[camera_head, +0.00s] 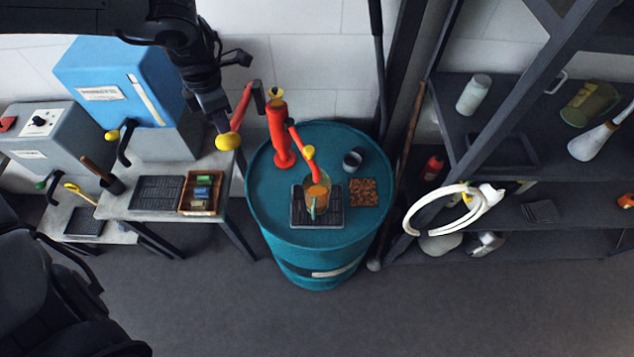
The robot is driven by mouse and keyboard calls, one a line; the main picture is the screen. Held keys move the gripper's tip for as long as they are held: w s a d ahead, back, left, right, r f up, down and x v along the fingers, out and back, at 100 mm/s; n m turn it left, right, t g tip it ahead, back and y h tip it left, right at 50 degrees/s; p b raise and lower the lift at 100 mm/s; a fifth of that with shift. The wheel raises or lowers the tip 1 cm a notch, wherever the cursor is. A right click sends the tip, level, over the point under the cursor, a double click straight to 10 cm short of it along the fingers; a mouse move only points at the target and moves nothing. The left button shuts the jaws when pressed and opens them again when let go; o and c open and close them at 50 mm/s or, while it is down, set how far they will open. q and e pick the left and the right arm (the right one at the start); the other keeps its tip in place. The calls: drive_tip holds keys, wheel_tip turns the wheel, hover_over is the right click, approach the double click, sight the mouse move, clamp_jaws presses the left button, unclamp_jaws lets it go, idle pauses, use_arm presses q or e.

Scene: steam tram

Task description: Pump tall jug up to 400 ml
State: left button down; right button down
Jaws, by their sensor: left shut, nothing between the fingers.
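A red hand pump (281,140) stands on top of a teal drum (265,205). Its red lever (240,105) angles down to the left and ends in a yellow knob (228,141). The red spout (301,142) slopes down to the right over a clear jug (316,196), which holds amber liquid. The jug stands on a black grate (334,217); its level against any marks is too small to read. My left gripper (220,124) is shut and empty, pointing down right by the yellow knob; whether they touch is unclear. My right gripper is not in view.
A small dark cup (352,160) and a brown mat (363,193) lie on the drum. A table with a box of small items (201,193) stands left. A blue machine (112,80) is behind it. A dark shelf (520,215) stands right. The front floor is clear.

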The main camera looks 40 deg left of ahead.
use_arm(q)
drive_tip(key=shift+f, duration=0.15)
drive_tip(key=shift+f+b, duration=5.95)
drive_tip(key=shift+f, duration=1.7)
drive_tip(key=shift+r+p, duration=5.95)
drive_tip(key=shift+r, duration=1.9)
drive_tip(key=shift+f, duration=0.2)
drive_tip(key=shift+r, duration=0.25)
